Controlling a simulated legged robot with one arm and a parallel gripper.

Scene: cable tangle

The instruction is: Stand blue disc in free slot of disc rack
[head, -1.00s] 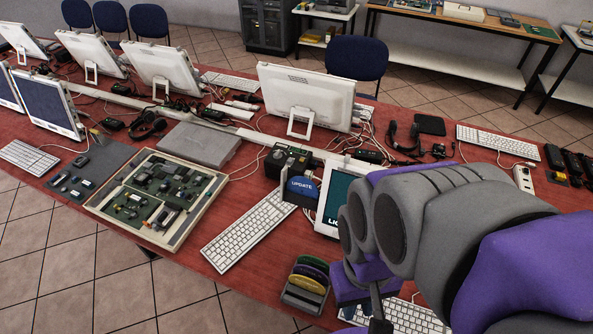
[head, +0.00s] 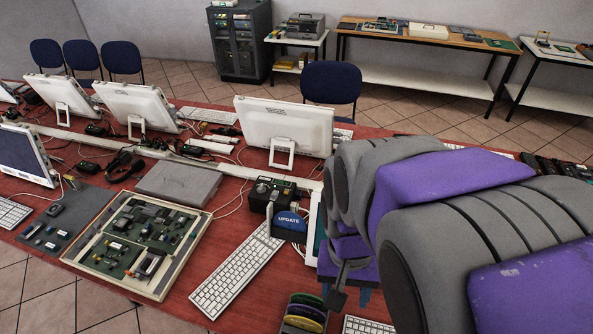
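The blue disc (head: 289,222), marked "UPDATE", stands upright at the front of a small black device (head: 268,190) in the middle of the red table. The disc rack (head: 300,318) is at the bottom edge of the view, partly cut off. It holds several upright discs, including a green one (head: 307,299) and a yellow one (head: 303,323). I cannot make out its free slot. My arm fills the right side. My gripper (head: 338,296) hangs at the arm's near end, right of and above the rack in the picture. Its fingers are too unclear to judge.
A white keyboard (head: 237,275) lies left of the blue disc. A framed circuit board (head: 140,245) and a grey flat case (head: 180,184) are farther left. A white monitor (head: 284,128) stands behind. My arm mostly hides a small white-framed screen (head: 313,225).

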